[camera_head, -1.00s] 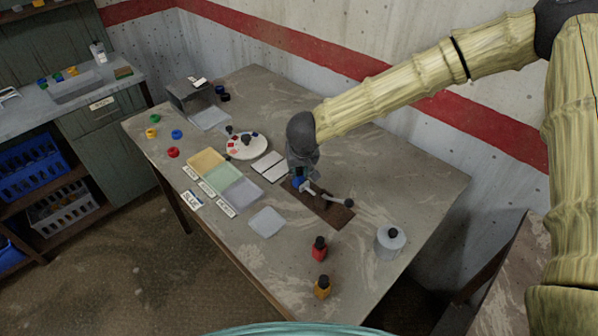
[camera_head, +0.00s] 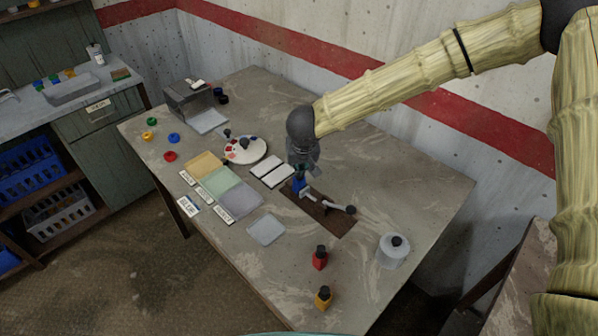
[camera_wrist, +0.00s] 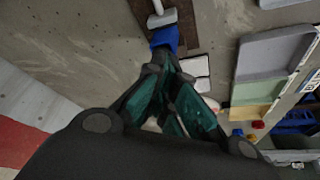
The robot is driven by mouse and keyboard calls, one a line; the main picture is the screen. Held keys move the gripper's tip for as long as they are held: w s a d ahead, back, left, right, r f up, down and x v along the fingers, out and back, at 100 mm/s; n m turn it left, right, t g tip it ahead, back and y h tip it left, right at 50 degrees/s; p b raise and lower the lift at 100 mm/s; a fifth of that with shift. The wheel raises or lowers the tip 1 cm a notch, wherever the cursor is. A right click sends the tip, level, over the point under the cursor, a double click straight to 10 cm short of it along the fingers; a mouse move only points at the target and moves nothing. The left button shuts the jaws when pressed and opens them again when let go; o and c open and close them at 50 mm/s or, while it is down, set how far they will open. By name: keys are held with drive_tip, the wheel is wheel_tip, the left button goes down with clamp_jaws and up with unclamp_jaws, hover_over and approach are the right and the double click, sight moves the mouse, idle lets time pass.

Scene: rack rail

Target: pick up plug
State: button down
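A blue piece, which I take to be the plug (camera_head: 299,187), is under my gripper (camera_head: 302,173) near the upper left end of a dark brown strip on the table. In the wrist view the plug (camera_wrist: 165,39) is at the fingertips, and the two green-and-black fingers (camera_wrist: 162,56) come together at its near end. The gripper looks shut on it. The plug's top is hidden by the fingers. A white T-shaped piece (camera_wrist: 161,16) is right beside its far end; I cannot tell whether they touch or whether the plug is off the strip.
The brown strip (camera_head: 326,220) carries a pale lever with a dark knob (camera_head: 350,210). A red bottle (camera_head: 320,259), a yellow bottle (camera_head: 323,298) and a grey canister (camera_head: 392,252) stand in front. A white palette (camera_head: 246,150) and coloured mats (camera_head: 222,184) lie to the left.

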drive_tip(key=s+r+b, duration=0.3)
drive_tip(key=s+b, duration=0.1)
drive_tip(key=s, duration=1.2)
drive_tip(key=shift+a, duration=0.25)
drive_tip(key=shift+c, duration=2.2)
unclamp_jaws()
